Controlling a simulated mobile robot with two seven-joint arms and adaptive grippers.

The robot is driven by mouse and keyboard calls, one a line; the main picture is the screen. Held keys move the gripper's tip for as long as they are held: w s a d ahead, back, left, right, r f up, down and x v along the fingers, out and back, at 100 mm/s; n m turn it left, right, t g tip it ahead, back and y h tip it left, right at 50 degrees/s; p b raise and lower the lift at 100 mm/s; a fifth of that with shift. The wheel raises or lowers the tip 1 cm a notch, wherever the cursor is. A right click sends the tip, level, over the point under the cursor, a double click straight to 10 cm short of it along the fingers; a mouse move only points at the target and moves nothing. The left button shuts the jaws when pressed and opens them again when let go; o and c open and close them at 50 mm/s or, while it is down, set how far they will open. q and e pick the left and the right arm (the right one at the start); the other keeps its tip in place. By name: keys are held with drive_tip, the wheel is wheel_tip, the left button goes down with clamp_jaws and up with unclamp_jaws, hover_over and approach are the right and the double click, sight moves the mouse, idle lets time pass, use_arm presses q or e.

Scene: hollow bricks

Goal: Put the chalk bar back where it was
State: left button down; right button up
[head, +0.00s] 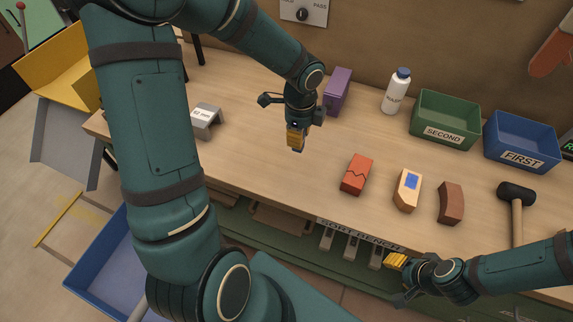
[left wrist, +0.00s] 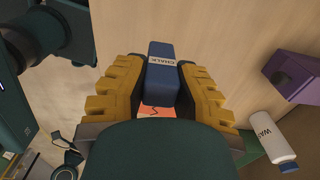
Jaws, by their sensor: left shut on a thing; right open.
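The chalk bar is a blue block with a white CHALK label (left wrist: 161,68) in the left wrist view. My left gripper (head: 296,140) is shut on it, with yellow ridged fingers on both sides. In the head view the gripper points down over the middle of the bench, and only a small dark end of the bar shows below the fingers. I cannot tell whether the bar touches the bench top. My right gripper (head: 396,261) is open and empty at the bench's front edge, lower right.
A purple block (head: 338,88) and white bottle (head: 396,94) stand behind. Right are a cracked red brick (head: 357,175), blue-patched tan brick (head: 408,189), brown brick (head: 450,203), mallet (head: 516,196), SECOND bin (head: 422,126) and FIRST bin (head: 493,151). A grey gauge (head: 207,121) sits left.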

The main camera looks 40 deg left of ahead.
use_arm(q)
wheel_tip(320, 180, down, 5)
drive_tip(key=shift+w+d+r+b, duration=0.1)
drive_tip(key=shift+d+b, duration=0.05)
drive_tip(key=shift+b, duration=0.35)
drive_tip(key=shift+f+b, duration=0.55)
drive_tip(key=shift+f, duration=1.7)
drive_tip(key=shift+f, duration=0.15)
drive_tip(key=c, duration=0.9)
unclamp_jaws()
